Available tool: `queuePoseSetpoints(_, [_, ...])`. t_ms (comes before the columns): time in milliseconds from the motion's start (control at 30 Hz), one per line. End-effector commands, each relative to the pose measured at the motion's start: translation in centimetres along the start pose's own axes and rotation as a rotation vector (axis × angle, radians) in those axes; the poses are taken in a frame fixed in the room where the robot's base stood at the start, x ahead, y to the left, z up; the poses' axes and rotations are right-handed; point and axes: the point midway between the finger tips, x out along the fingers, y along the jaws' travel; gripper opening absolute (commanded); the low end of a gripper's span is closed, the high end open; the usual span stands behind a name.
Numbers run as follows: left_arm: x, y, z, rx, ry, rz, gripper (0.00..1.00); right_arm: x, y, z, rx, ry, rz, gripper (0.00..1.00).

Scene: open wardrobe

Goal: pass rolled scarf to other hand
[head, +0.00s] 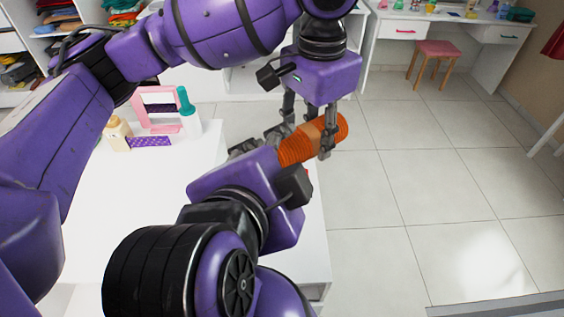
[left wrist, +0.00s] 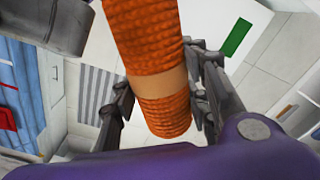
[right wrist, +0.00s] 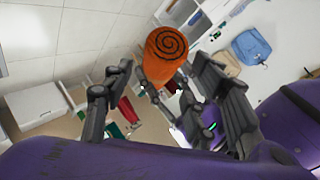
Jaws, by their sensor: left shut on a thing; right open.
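The rolled scarf (head: 296,149) is an orange ribbed roll with a tan band round its middle, tilted in the air. My left gripper (head: 308,126) comes down from above and is shut on the scarf around the band. In the left wrist view the scarf (left wrist: 147,45) lies between the two fingers. My right gripper (head: 258,140) is open, close by the scarf's lower left end, and partly hidden behind its own wrist. In the right wrist view the scarf's spiral end (right wrist: 167,43) shows just beyond the open fingers; I cannot tell whether they touch it.
A white table (head: 110,210) stands under my arms at left. It bears a pink and white toy-like frame (head: 160,103), a teal bottle-like thing (head: 186,101) and a beige bottle-like thing (head: 118,133). A pink stool (head: 438,48) stands by a white desk at the back. The tiled floor at right is clear.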

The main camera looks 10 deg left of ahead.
Motion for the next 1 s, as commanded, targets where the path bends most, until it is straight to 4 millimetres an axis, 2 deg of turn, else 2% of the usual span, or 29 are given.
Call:
queuePoseSetpoints(300, [0.0, 0.0, 0.0, 0.0, 0.0, 0.0, 0.16, 4.5, 0.1, -0.1, -0.004, 0.005, 0.003, 0.53])
queuePoseSetpoints(500, [0.0, 0.0, 0.0, 0.0, 0.0, 0.0, 0.16, 6.6, 0.1, -0.1, -0.002, 0.003, 0.004, 0.53])
queuePoseSetpoints(867, [0.0, 0.0, 0.0, 0.0, 0.0, 0.0, 0.16, 7.2, 0.1, -0.1, 0.001, 0.001, 0.003, 0.53])
queuePoseSetpoints(1000, [0.0, 0.0, 0.0, 0.0, 0.0, 0.0, 0.16, 7.2, 0.1, -0.1, 0.001, 0.001, 0.003, 0.34])
